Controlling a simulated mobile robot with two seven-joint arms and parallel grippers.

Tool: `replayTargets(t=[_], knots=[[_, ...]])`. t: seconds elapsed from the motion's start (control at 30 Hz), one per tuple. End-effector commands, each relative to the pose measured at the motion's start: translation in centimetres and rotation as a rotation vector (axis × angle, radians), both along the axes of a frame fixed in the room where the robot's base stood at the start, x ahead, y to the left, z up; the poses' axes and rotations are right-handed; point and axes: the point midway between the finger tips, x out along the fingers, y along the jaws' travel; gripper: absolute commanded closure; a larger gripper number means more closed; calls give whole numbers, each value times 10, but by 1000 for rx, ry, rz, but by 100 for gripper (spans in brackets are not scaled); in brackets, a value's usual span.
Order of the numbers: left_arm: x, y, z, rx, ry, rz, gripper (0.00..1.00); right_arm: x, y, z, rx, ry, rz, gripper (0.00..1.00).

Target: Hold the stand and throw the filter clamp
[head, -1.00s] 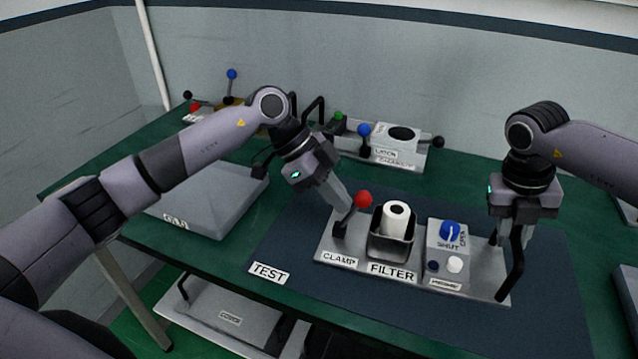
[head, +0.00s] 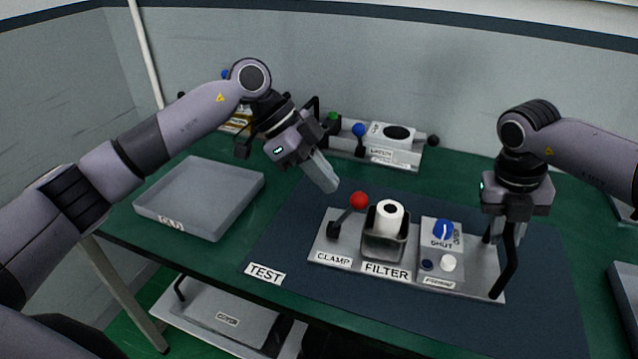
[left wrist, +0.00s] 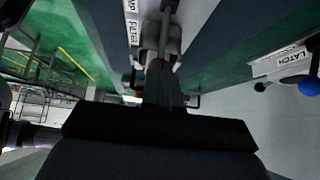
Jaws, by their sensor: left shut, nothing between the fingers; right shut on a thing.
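The grey stand (head: 320,246) lies on the dark mat, with CLAMP and FILTER labels along its front. The clamp lever (head: 345,217) is black with a red knob (head: 358,200) and leans up to the right. Beside it a white filter roll (head: 389,216) stands upright in a dark holder (head: 384,246). My left gripper (head: 328,184) is shut and empty, up and left of the red knob and apart from it. Its closed fingers also show in the left wrist view (left wrist: 165,85). My right gripper (head: 508,236) is shut on the black handle (head: 504,273) at the stand's right end.
A box with a blue SHUT knob (head: 443,232) sits on the stand's right part. A grey tray (head: 198,190) lies at left. A LATCH fixture (head: 395,140) with blue and black knobs stands behind. The mat's front part (head: 400,315) is clear.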

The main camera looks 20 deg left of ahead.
Motion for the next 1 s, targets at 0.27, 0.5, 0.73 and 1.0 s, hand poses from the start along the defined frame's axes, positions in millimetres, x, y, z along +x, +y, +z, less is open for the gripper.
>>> replayTargets(t=[0.27, 0.5, 0.73, 1.0], knots=[[0, 7, 8, 0, -2, 3, 100, -2, -2, -5, -5, 11, -3, 100], [-3, 37, 46, -1, -6, 4, 100, -2, -3, -5, -7, 11, -5, 100], [-6, 64, 80, 0, -4, 3, 100, -2, -4, -6, -8, 11, -6, 100], [-8, 75, 94, -1, -2, 1, 100, -2, -5, -6, -10, 11, -7, 100]])
